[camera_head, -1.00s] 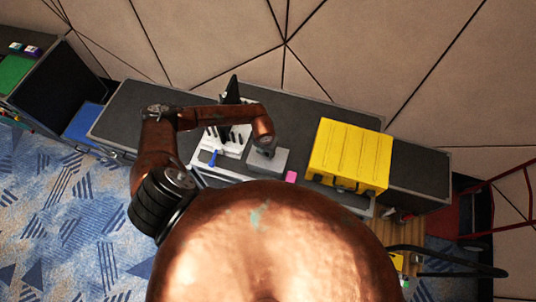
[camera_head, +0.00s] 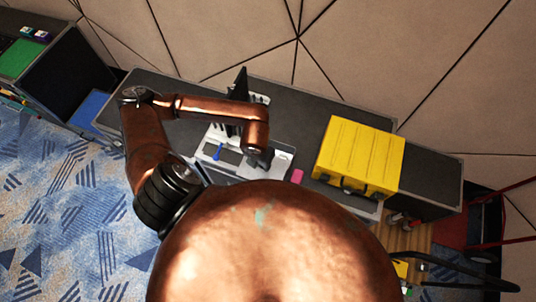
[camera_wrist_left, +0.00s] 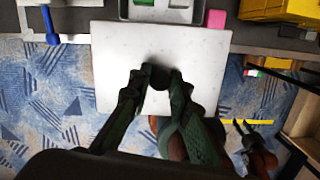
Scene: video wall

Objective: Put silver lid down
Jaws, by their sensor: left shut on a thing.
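The silver lid is a pale grey square plate with a dark knob in its middle; it fills the centre of the left wrist view (camera_wrist_left: 120,50). My left gripper (camera_wrist_left: 160,77) is shut on that knob and holds the lid. In the wrist view the lid's lower part shows against the carpet, past the bench edge. In the head view the lid (camera_head: 283,163) is a light patch beside my left gripper (camera_head: 258,160), partly hidden by it. A grey open container (camera_wrist_left: 165,10) shows just beyond the lid's far edge, cut off by the frame.
A yellow case (camera_head: 358,157) stands on the dark bench (camera_head: 310,112) to the right. A pink block (camera_head: 297,176) and a blue tool (camera_head: 217,151) lie near the front edge. A white rack stands behind the gripper.

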